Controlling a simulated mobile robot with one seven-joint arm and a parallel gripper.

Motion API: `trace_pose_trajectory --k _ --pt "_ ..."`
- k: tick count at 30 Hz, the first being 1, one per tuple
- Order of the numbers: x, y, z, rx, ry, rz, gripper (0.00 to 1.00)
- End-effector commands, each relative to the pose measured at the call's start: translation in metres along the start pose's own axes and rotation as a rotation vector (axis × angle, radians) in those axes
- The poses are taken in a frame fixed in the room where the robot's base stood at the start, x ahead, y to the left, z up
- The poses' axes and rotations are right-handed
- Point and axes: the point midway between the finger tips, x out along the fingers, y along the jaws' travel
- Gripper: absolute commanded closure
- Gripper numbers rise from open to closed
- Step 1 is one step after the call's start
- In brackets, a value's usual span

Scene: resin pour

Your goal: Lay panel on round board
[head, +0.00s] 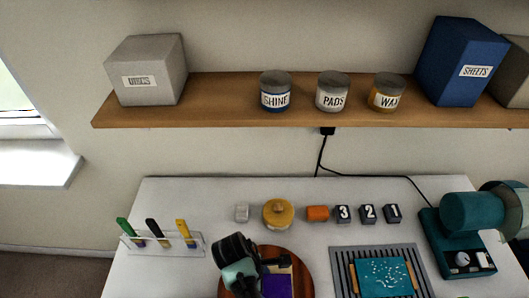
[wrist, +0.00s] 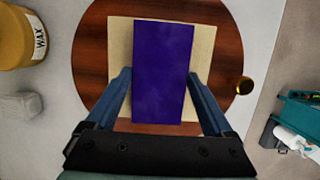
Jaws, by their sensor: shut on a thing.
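The purple panel (wrist: 162,75) is a flat rectangle and also shows in the head view (head: 277,286). My gripper (wrist: 160,92) is shut on it, one blue finger along each long side; the head view shows my gripper (head: 258,284) partly hidden by my wrist. The round board (wrist: 90,65) is dark reddish wood, seen at the front edge of the head view (head: 302,272). A beige square sheet (wrist: 204,60) lies on the board, beneath the panel. The panel lines up roughly with the sheet. I cannot tell whether it touches the sheet or hovers above it.
A small gold knob (wrist: 244,85) sits at the board's right rim. A yellow jar (head: 278,214) and grey cube (head: 242,213) stand behind the board. A grey ribbed mat (head: 341,267) with a teal panel (head: 384,276) lies right. A tool rack (head: 160,243) stands left.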

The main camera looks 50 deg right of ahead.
Motion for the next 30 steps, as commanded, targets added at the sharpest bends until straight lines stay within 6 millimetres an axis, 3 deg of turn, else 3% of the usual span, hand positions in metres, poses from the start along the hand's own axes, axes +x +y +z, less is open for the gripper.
trace_pose_trajectory --k 13,14,15,25,30 --pt "0.008 0.0 -0.003 0.0 0.001 0.001 0.73" --pt "0.007 0.0 -0.002 0.0 0.001 0.001 0.08" --pt "0.007 0.0 -0.002 0.0 0.001 0.001 0.01" --pt "0.002 0.001 -0.002 0.0 0.001 0.003 0.0" --pt "-0.02 0.001 -0.003 -0.001 0.003 0.006 0.0"
